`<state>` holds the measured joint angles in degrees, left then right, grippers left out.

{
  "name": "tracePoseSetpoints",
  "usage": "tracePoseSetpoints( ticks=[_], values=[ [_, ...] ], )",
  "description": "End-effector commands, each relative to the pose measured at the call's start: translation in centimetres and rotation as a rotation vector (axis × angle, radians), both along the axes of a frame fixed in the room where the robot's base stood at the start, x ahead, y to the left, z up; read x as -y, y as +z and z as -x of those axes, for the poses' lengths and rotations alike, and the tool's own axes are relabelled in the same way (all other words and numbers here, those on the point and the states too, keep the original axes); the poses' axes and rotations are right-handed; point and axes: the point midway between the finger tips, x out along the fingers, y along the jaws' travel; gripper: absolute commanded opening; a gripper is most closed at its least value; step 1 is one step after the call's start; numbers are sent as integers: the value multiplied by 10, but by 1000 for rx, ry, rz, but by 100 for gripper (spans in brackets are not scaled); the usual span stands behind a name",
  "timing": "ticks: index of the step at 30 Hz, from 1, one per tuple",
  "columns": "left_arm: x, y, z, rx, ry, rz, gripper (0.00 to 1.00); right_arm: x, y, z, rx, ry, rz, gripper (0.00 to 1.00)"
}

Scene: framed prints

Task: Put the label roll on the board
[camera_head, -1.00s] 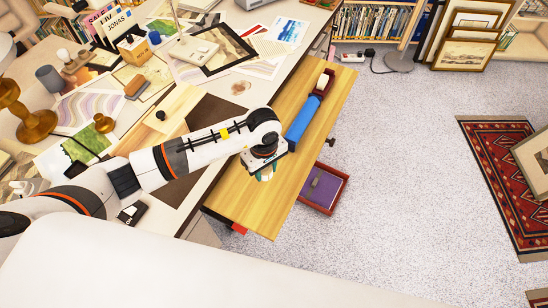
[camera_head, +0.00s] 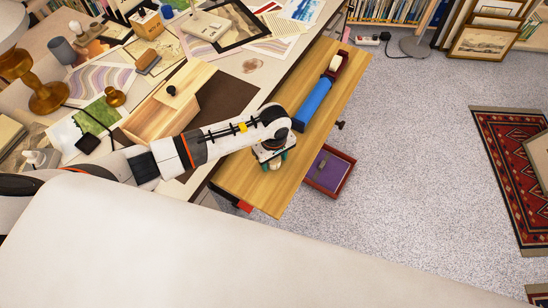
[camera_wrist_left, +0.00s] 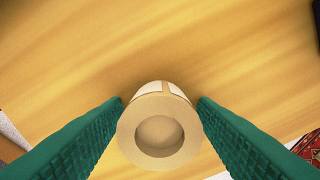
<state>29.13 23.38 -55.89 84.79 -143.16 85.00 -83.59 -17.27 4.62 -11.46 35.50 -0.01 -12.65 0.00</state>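The label roll (camera_wrist_left: 160,133), a pale ring with a tan core, shows end-on in the left wrist view. It sits between the green fingers of my left gripper (camera_wrist_left: 160,105), which are shut on it at both sides. In the head view, my left gripper (camera_head: 273,160) points down over the near part of the long yellow wooden board (camera_head: 240,180), with the roll (camera_head: 274,165) partly hidden between its fingers. I cannot tell whether the roll touches the board. My right gripper is in neither view.
A blue roll (camera_head: 312,104) and a dark red holder (camera_head: 337,66) lie farther along the board. A red tray with purple lining (camera_head: 330,171) is to its right, lower down. A wooden box (camera_head: 165,110) stands on the cluttered desk at left. Bare board lies around the gripper.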

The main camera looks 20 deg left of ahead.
Motion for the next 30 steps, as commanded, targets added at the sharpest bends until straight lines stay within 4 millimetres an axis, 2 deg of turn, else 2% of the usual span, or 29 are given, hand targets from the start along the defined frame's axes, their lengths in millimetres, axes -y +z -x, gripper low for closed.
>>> tracePoseSetpoints(
  ticks=[8,13,17,24,30],
  values=[
    [0,0,0,0,0,0,59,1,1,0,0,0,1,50],
    [0,9,-1,1,-1,0,59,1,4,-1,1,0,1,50],
    [0,32,-1,5,-2,0,59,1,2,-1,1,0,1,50],
    [0,84,-1,5,-3,0,59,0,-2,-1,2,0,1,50],
    [0,114,-1,2,0,1,59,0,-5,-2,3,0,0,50]
  ],
)
